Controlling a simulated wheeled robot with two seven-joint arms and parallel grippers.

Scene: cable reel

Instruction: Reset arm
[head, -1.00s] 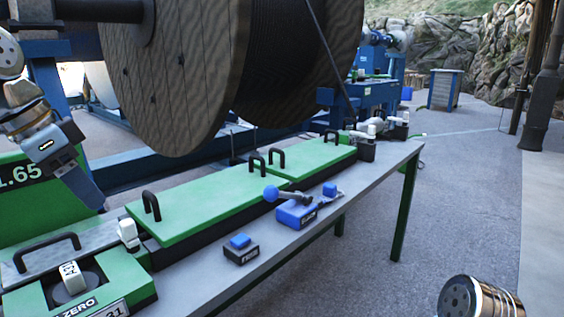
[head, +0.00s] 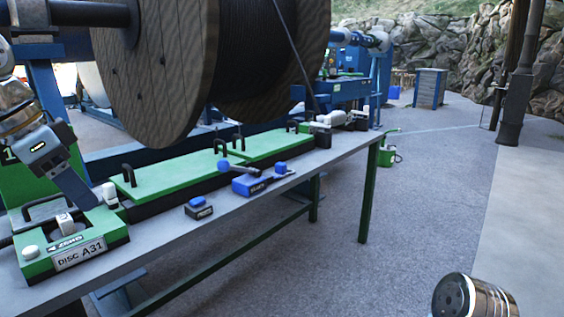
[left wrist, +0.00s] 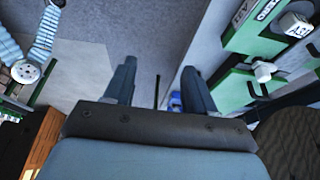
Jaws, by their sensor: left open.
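My left gripper (head: 82,198) is at the left of the head view, pointing down and right. In that view it overlaps the green unit marked DISC A31 (head: 36,270); I cannot tell the gap between them. The left wrist view shows its two fingers (left wrist: 158,85) spread apart with nothing between them. The green unit's A31 label (left wrist: 240,14) shows at the upper right of that view. A metal-banded part of my right arm (head: 475,298) is at the lower right of the head view. My right gripper is not seen.
A long grey bench (head: 325,158) carries green-lidded boxes (head: 170,170) with black handles, a blue device (head: 255,185) and a small dark box with a blue button (head: 199,207). A large wooden cable reel (head: 155,75) stands behind. The floor on the right (head: 430,190) is clear.

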